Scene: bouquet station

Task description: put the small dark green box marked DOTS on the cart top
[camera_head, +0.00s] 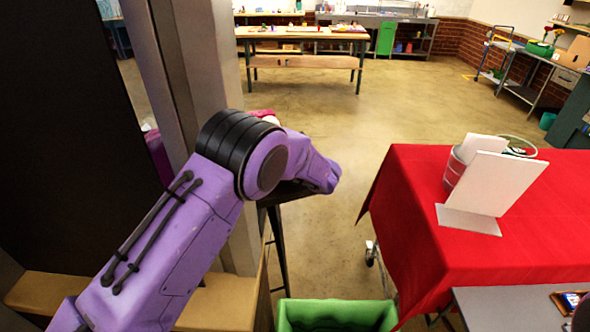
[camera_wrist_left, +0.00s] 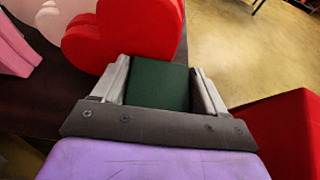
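A dark green box (camera_wrist_left: 158,86) shows between the two fingers of my left gripper (camera_wrist_left: 160,80) in the left wrist view. The fingers lie along both its sides, very close to it. I cannot tell whether they press on it, and no DOTS marking is legible. In the head view my left arm reaches over a dark shelf or stand (camera_head: 284,193), and the box and fingertips are hidden. A wheeled table under a red cloth (camera_head: 415,235) stands at the right. A grey surface (camera_head: 505,306) is at the lower right; I cannot tell which is the cart top. My right gripper is not visible.
A red heart-shaped thing (camera_wrist_left: 125,35) stands beside the box, with pink things (camera_wrist_left: 25,40) further left. The red table bears a white board (camera_head: 497,185) and a metal container (camera_head: 455,168). A green bin (camera_head: 335,312) is at the bottom. Open floor lies beyond.

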